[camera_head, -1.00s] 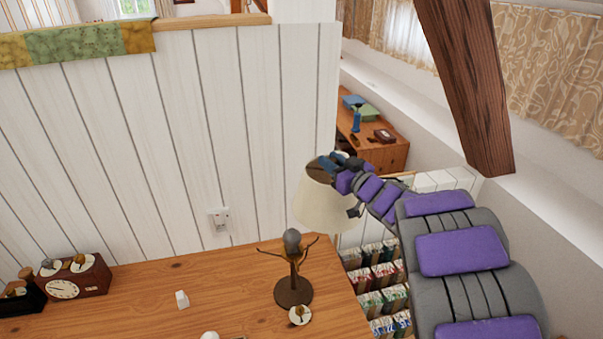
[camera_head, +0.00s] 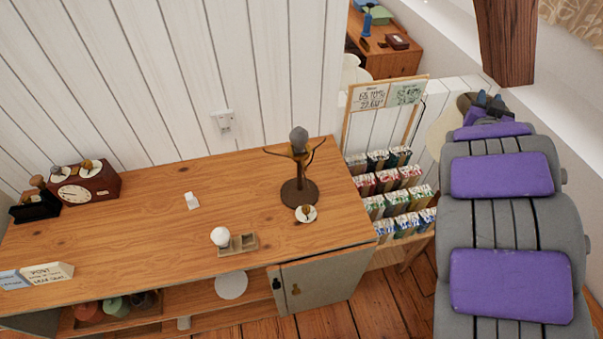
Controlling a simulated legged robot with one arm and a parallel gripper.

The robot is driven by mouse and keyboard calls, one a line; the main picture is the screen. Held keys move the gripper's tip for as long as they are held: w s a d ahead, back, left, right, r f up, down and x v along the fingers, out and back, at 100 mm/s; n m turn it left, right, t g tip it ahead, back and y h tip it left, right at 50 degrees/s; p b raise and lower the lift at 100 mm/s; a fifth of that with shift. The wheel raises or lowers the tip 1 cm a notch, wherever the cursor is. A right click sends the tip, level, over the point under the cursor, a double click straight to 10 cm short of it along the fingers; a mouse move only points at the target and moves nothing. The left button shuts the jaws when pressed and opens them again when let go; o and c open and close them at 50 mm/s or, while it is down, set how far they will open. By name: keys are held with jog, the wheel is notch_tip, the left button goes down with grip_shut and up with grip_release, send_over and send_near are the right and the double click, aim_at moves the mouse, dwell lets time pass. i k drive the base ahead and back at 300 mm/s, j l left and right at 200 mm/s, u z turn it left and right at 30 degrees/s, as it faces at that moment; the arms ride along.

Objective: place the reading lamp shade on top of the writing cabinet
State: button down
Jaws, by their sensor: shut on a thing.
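The cream lamp shade (camera_head: 440,136) shows at the right, partly hidden behind my purple and grey arm. My gripper (camera_head: 484,103) is shut on the shade at its upper part; the fingertips are hard to make out. The shade is held in the air, right of a wooden cabinet (camera_head: 150,228), which looks like the writing cabinet. The bare lamp stand (camera_head: 298,168), dark with curved arms and a grey bulb, stands upright on the cabinet's right end. The shade is apart from both.
A rack of seed packets (camera_head: 385,190) stands between cabinet and arm. A clock (camera_head: 85,186), a white bulb with small box (camera_head: 237,243) and cards (camera_head: 45,274) sit on the cabinet. Its middle left is mostly clear. A timber brace (camera_head: 505,40) rises behind my arm.

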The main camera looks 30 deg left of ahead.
aim_at(134, 246)
jog(key=k+j+z, duration=0.15)
jog(key=z, duration=0.35)
jog(key=k+j+z, duration=0.1)
jog(key=z, duration=0.35)
jog(key=k+z, duration=0.3)
jog(key=z, duration=0.2)
jog(key=k+j, duration=0.1)
jog(key=k, duration=0.65)
jog(key=k+u, duration=0.1)
jog(key=u, duration=0.8)
jog(key=k+j+u, duration=0.1)
jog(key=u, duration=0.4)
jog(key=j+u, duration=0.15)
jog(key=u, duration=0.3)
jog(key=k+j+u, duration=0.1)
jog(key=u, duration=0.35)
jog(key=j+u, duration=0.15)
jog(key=u, duration=0.3)
